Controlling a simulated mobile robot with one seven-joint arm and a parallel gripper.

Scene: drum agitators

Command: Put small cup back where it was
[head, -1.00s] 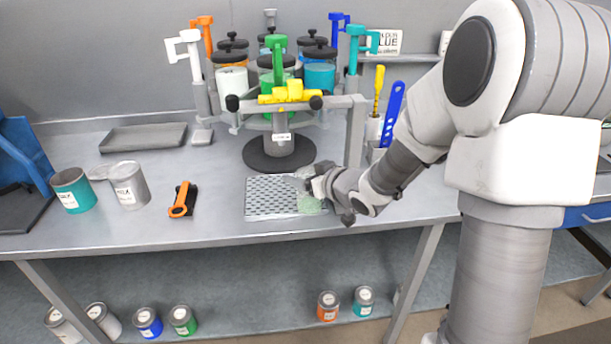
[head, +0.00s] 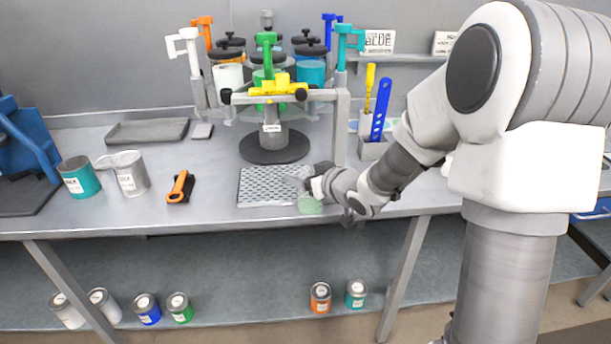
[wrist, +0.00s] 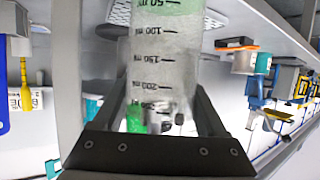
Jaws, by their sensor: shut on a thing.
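The small cup is a clear measuring cup with black ml marks and a green tint at one end. It fills the middle of the wrist view (wrist: 160,70), between the fingers of my gripper (wrist: 152,115). In the head view my gripper (head: 312,186) is shut on the cup at the right side of the perforated grey mat (head: 262,187). The cup's green end (head: 309,206) shows over the mat's front right corner. I cannot tell whether it touches the mat or hangs above it. My gripper hides part of the cup.
The drum agitator (head: 273,148) stands behind the mat. Bare bench lies left of the mat.

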